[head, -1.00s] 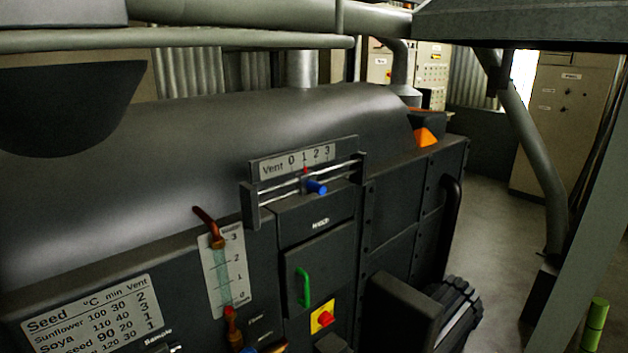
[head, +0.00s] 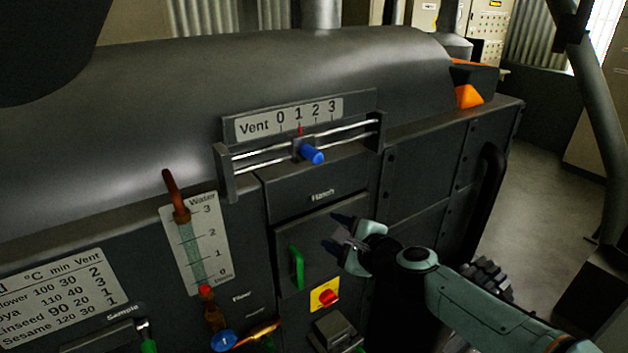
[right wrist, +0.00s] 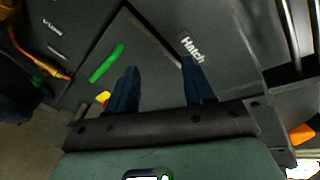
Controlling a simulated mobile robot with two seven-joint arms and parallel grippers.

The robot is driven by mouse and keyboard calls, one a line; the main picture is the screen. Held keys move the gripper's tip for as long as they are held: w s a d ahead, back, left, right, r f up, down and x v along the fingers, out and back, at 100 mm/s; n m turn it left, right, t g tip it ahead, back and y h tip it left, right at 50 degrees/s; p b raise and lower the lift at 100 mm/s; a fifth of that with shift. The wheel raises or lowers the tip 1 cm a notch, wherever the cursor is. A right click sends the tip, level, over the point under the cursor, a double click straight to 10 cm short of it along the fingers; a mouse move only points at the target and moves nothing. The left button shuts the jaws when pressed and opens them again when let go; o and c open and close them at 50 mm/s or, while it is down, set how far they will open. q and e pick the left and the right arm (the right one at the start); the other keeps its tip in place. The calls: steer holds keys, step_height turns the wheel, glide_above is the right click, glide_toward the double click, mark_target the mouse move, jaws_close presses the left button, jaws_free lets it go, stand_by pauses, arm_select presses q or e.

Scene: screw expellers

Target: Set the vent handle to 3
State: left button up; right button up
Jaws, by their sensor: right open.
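The vent handle is a blue knob (head: 312,154) on a slider that runs along two horizontal rails. Its red pointer (head: 300,130) stands at 1 on the Vent scale (head: 290,119), which reads 0 to 3 from left to right. My right gripper (head: 337,232) is in front of the hatch door, below the blue knob and apart from it. In the right wrist view its two dark fingers (right wrist: 158,82) are spread with nothing between them, facing the hatch panel. My left gripper is not in view.
A green hatch handle (head: 296,268) and a red knob on a yellow plate (head: 325,296) are close left of and below my right gripper. A water gauge (head: 203,245) stands further left. A black curved bar (head: 487,200) is at right. The space before the rails is clear.

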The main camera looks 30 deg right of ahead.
mark_target(319, 159)
steer(key=s+r+m+t, duration=0.2)
steer(key=s+r+t, duration=0.25)
steer(key=r, duration=0.95)
steer(key=shift+g+y, duration=0.3)
steer(key=shift+g, duration=0.15)
steer(key=w, duration=0.8)
steer(key=w+a, duration=0.1)
steer(key=w, duration=0.3)
steer(key=shift+w+r, duration=0.1)
steer(key=shift+w, duration=0.15)
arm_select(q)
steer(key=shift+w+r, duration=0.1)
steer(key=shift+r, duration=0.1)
